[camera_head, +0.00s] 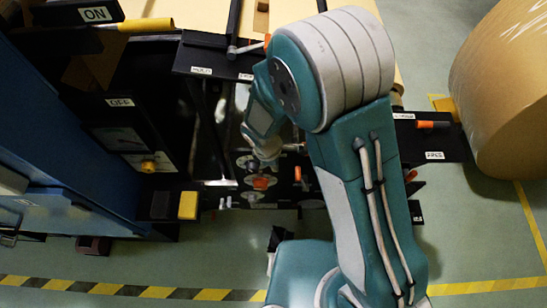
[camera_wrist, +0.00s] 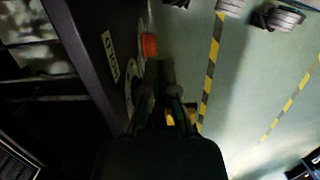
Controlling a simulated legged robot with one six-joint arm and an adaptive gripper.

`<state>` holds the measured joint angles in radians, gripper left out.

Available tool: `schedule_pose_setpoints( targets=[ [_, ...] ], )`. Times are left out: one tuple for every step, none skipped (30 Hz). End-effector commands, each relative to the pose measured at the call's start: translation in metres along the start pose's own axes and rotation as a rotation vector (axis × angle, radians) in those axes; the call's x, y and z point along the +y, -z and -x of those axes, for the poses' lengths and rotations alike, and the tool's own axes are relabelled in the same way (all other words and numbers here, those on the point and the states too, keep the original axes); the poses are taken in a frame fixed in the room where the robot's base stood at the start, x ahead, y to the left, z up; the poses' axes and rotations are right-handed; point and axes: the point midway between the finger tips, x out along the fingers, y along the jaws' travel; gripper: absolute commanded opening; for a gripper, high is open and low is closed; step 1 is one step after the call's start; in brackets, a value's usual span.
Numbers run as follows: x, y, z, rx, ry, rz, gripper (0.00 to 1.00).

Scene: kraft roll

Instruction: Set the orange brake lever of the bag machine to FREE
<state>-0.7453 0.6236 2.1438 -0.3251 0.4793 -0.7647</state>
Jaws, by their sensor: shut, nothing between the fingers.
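A lever with an orange grip (camera_head: 432,124) lies about level on a black plate (camera_head: 455,149) at the right. A white label (camera_head: 434,155) that seems to read FREE is below it; the label (camera_head: 404,116) at its left end is too small to read surely. My gripper (camera_head: 268,150) is far to the left of this lever, near the machine's front controls and partly hidden by my arm. In the wrist view my gripper (camera_wrist: 172,100) is dark, shut and empty, beside a panel with a HOLD label (camera_wrist: 110,57) and an orange-red knob (camera_wrist: 149,46).
A large kraft paper roll (camera_head: 505,90) stands at the right. A yellow handle (camera_head: 147,25) is beside the ON label at the upper left. A gauge box (camera_head: 125,140) and a yellow block (camera_head: 188,205) are on the left. Striped floor tape (camera_head: 130,290) crosses open floor in front.

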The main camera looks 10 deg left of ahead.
Motion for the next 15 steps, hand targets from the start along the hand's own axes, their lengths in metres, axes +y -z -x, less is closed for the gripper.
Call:
schedule_pose_setpoints(
  targets=[
    [-0.001, 0.0, -0.011, -0.002, 0.004, 0.0, 0.0],
    [-0.001, 0.0, -0.017, -0.003, 0.004, 0.0, 0.0],
    [-0.001, 0.001, -0.024, -0.002, 0.004, 0.001, 0.0],
    [-0.001, 0.001, -0.029, -0.003, 0.004, 0.001, 0.0],
    [-0.001, 0.001, -0.035, -0.004, 0.004, 0.001, 0.0],
    [-0.001, 0.001, -0.042, -0.003, 0.004, 0.001, 0.0],
    [0.0, -0.004, -0.043, -0.002, 0.003, -0.002, 0.0],
    [0.001, -0.01, -0.043, -0.002, 0.001, -0.004, 0.0],
    [0.0, -0.017, -0.044, -0.001, 0.001, -0.004, 0.0],
    [0.0, -0.021, -0.045, 0.0, 0.001, -0.004, 0.0],
    [0.0, -0.025, -0.045, 0.0, 0.001, -0.003, 0.0],
    [0.0, -0.029, -0.046, 0.0, 0.0, -0.003, 0.0],
    [0.0, -0.032, -0.047, 0.0, 0.0, -0.003, 0.0],
    [0.0, -0.034, -0.048, 0.001, 0.0, -0.003, 0.0],
    [0.0, -0.036, -0.048, 0.001, 0.0, -0.002, 0.0]
  ],
)
